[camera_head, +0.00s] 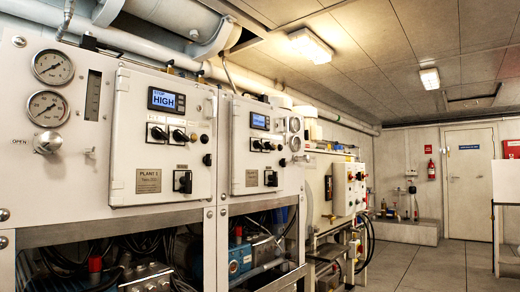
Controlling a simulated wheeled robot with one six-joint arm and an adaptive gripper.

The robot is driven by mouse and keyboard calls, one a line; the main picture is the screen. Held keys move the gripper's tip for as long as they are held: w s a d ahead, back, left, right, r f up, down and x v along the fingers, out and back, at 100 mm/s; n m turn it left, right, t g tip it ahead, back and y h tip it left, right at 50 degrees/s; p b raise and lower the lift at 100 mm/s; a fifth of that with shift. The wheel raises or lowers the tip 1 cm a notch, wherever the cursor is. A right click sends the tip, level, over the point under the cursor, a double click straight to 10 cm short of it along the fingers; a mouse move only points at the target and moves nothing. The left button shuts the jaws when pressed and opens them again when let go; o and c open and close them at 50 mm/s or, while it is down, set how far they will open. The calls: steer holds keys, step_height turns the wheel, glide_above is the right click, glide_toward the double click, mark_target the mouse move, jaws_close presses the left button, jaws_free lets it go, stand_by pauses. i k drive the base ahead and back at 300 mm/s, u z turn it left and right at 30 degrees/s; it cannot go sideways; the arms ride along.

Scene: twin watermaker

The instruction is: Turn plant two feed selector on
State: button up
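Two white control panels are mounted side by side on the left. The near panel (135,105) carries a plate (148,181) that seems to read PLANT 1. The far panel (240,160) has a similar plate (252,178), too small to read. On the far panel, a row of small black knobs (263,145) sits under a lit display (260,121). A larger black rotary switch (271,178) sits below them. The labels and positions of these switches are too small to tell, so I cannot tell which is the feed selector. My gripper is not in view.
The near panel's display (167,101) reads HIGH, with black knobs and a rotary switch (183,182) below. Two gauges (50,67) are at far left. Pipes and hoses fill the frames below. A grey box with buttons (347,187) stands beyond. Open floor (430,268) lies at right.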

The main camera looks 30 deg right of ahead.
mark_target(257, 145)
steer(key=z, duration=0.5)
steer(key=k, duration=0.6)
steer(key=z, duration=0.9)
steer(key=i, duration=0.55)
steer(key=u, duration=0.6)
steer(key=i, duration=0.7)
steer(key=u, duration=0.75)
